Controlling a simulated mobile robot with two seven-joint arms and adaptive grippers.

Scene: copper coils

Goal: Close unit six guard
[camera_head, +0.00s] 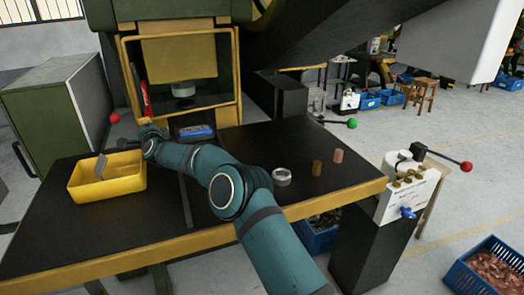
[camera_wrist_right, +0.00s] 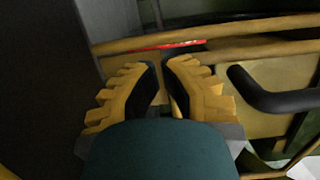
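The unit's guard is a yellow rectangular frame (camera_head: 236,75) around the press opening, in the upper left of the head view. It looks lowered across the front of the opening, but I cannot tell if it is fully closed. My right gripper (camera_head: 147,132) is at the guard's lower left corner. In the right wrist view its yellow fingers (camera_wrist_right: 160,66) are slightly apart with nothing visible between them. A yellow bar with a red strip (camera_wrist_right: 167,46) lies just beyond the tips. A dark bent handle (camera_wrist_right: 275,98) is to their right. My left gripper is not in view.
A yellow bin (camera_head: 106,191) stands on the black table (camera_head: 130,238). A clear ring (camera_head: 281,177) and two small copper-coloured pieces (camera_head: 338,156) lie at the right. A green cabinet (camera_head: 60,110) is at left. A red knob (camera_head: 114,118) shows near the gripper.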

